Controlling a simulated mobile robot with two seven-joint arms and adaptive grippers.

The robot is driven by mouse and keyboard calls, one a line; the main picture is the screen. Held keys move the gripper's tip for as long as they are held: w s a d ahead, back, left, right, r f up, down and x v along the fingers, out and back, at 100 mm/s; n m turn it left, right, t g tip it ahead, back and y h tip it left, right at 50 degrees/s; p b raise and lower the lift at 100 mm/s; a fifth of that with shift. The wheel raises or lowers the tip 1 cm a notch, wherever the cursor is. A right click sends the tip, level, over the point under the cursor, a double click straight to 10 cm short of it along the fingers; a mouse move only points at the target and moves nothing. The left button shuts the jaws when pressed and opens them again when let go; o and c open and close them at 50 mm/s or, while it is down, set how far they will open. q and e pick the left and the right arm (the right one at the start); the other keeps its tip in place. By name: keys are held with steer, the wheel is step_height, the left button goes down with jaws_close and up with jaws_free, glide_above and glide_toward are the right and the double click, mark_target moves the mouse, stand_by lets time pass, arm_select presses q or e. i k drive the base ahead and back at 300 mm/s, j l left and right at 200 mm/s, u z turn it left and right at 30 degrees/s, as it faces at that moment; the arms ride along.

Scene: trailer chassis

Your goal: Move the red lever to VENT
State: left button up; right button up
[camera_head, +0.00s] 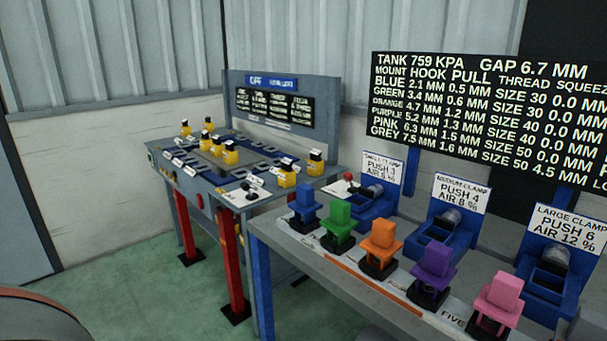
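A small red knob (348,177) shows behind the blue block, beside the small clamp (371,190). It may be the top of the red lever, but its stem and base are too small to make out. I cannot read a VENT label anywhere. A red round part (199,201) also sits on the side of the far console (187,187); I cannot tell what it is. Neither of my grippers is in view.
A grey bench (290,238) in front carries blue (305,198), green (338,217), orange (381,237), purple (434,267) and pink (499,292) blocks. Medium (446,225) and large (553,268) clamps stand behind them. A black readout board (490,110) rises above. Green floor (120,270) is clear at left.

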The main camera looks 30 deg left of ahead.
mark_target(348, 177)
steer(key=u, duration=0.75)
steer(key=i+j+z, duration=0.1)
steer(key=i+j, duration=0.15)
steer(key=j, duration=0.35)
steer(key=i+j, duration=0.25)
steer(key=j, duration=0.35)
steer(key=i+j+z, duration=0.15)
steer(key=j, duration=0.45)
steer(key=i+j+z, duration=0.1)
steer(key=i+j, duration=0.2)
steer(key=j, duration=0.35)
steer(key=i+j, duration=0.2)
steer(key=j, duration=0.5)
steer(key=i+j+z, duration=0.15)
steer(key=j, duration=0.5)
steer(key=i+j, duration=0.2)
steer(key=j, duration=0.45)
steer(key=i+j+z, duration=0.15)
steer(key=j, duration=0.55)
